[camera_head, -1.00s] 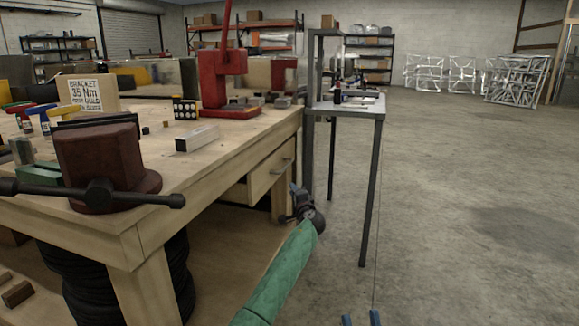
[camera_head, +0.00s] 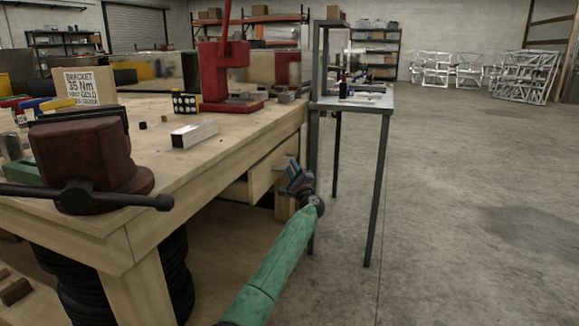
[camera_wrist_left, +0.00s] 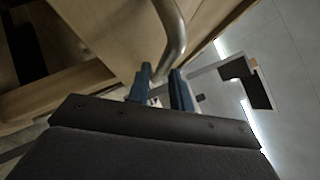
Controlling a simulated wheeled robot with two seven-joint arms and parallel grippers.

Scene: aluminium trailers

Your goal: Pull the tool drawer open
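The wooden tool drawer (camera_head: 262,177) sits under the bench top at the bench's far right end. My left gripper (camera_head: 293,178) is at the drawer front, by the handle. My right gripper is out of view.
The wooden workbench (camera_head: 150,205) carries a dark red vise (camera_head: 85,160), a red press (camera_head: 222,80), a metal block (camera_head: 194,134) and a cardboard box (camera_head: 90,86). A grey metal stand (camera_head: 380,150) is close beyond the drawer. The floor to the right is clear.

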